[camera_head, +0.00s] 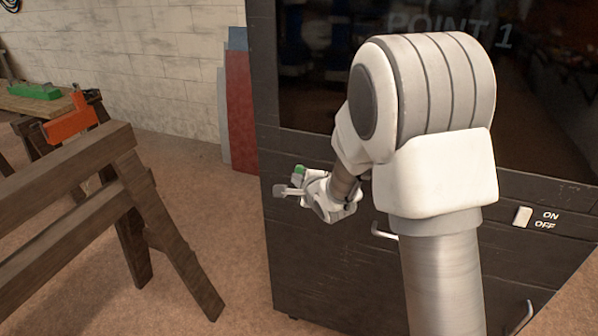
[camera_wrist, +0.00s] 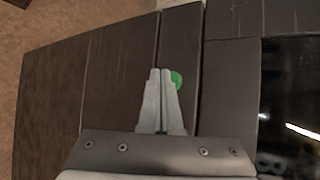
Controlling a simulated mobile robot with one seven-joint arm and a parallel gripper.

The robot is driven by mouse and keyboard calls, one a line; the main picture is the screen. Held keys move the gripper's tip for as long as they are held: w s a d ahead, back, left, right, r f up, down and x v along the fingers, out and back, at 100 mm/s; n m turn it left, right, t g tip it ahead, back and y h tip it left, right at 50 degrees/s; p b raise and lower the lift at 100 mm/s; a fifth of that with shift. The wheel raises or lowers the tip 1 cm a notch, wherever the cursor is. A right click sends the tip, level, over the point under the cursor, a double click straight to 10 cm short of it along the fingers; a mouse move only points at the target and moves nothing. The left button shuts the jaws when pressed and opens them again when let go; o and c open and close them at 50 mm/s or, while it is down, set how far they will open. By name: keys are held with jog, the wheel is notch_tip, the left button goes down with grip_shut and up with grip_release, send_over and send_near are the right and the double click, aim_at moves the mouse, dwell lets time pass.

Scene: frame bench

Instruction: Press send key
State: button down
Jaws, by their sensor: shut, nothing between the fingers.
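A green round key (camera_head: 299,170) sits on the dark front of the cabinet, below the left end of its screen. In the wrist view the green key (camera_wrist: 177,79) shows just right of my fingertips, partly hidden behind them. My gripper (camera_head: 281,190) is shut and empty, in front of the cabinet's left part. In the wrist view my gripper (camera_wrist: 160,72) has its two fingers side by side, pointing at the panel. I cannot tell whether the fingertips touch the key or the panel. No lettering on the key can be read.
The cabinet (camera_head: 290,255) has a dark screen (camera_head: 310,70) reading "POINT 1", an ON/OFF switch (camera_head: 522,216) at right and metal handles below. A wooden sawhorse (camera_head: 75,165) with an orange clamp (camera_head: 72,122) stands at left. Open floor lies between.

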jog(key=shift+w, duration=0.15)
jog(key=shift+w+d, duration=0.15)
jog(key=shift+w, duration=0.1)
jog(key=shift+w+d, duration=0.2)
jog(key=shift+w, duration=0.25)
dwell(0.6)
dwell(0.4)
jog(key=shift+s+a+b, duration=0.3)
jog(key=shift+s+a, duration=0.05)
jog(key=shift+s, duration=0.55)
jog(key=shift+s+a+b, duration=0.3)
jog(key=shift+s, duration=0.5)
jog(key=shift+s+a+b, duration=0.25)
jog(key=shift+s, duration=0.5)
jog(key=shift+s+a+b, duration=0.3)
jog(key=shift+s, duration=0.5)
